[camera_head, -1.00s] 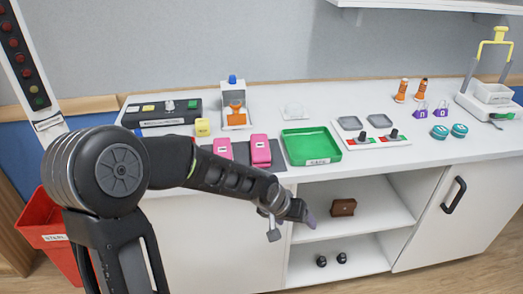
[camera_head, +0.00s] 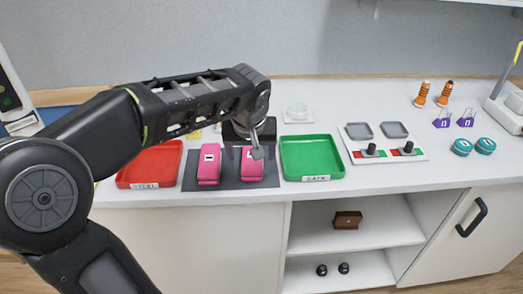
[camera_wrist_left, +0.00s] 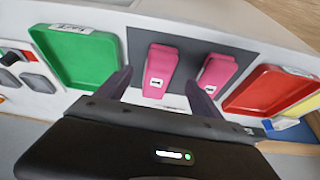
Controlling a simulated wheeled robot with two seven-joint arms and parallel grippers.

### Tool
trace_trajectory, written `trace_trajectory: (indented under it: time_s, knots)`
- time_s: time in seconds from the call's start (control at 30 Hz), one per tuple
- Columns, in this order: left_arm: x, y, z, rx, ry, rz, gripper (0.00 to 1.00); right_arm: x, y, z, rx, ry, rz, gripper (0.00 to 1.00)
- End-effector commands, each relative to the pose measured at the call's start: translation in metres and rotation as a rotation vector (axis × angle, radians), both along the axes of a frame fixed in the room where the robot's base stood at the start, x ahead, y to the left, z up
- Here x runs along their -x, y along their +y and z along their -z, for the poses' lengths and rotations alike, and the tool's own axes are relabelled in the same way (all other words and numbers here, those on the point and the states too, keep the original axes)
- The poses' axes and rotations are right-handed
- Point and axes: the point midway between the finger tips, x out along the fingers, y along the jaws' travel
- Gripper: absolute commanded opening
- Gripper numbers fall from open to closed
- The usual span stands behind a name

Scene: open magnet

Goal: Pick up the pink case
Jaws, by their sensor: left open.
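Two pink cases with small white labels lie side by side on a dark mat (camera_head: 230,182) on the white counter. The right pink case (camera_head: 252,165) is beside the green tray; it also shows in the left wrist view (camera_wrist_left: 160,66). The left pink case (camera_head: 209,164) is nearer the red tray, and shows in the wrist view too (camera_wrist_left: 217,72). My left gripper (camera_head: 258,150) hangs over the far part of the right case. In the wrist view my left gripper (camera_wrist_left: 158,92) has its fingers apart, with that case between them in the picture. Contact cannot be told. My right gripper is out of view.
A green tray (camera_head: 312,178) stands right of the mat and a red tray (camera_head: 150,184) left of it. A switch panel (camera_head: 416,154) is farther right. A dark-based object behind the cases is partly hidden by my arm.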

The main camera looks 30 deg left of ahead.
Motion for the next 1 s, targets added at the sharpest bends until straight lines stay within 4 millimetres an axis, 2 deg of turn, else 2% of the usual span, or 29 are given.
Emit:
trace_trajectory:
  time_s: [0.27,0.5,0.87,1.0]
  knots:
    - [-0.001,0.000,0.002,0.000,0.001,0.001,0.76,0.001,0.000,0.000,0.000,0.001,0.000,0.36]
    - [-0.007,0.005,0.023,0.000,0.003,0.001,0.76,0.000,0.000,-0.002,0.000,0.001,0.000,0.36]
    - [-0.009,0.005,0.027,0.001,0.001,0.002,0.76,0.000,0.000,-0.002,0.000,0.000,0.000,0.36]
    - [-0.012,0.008,0.038,0.002,0.004,0.001,0.76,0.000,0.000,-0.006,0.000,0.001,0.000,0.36]
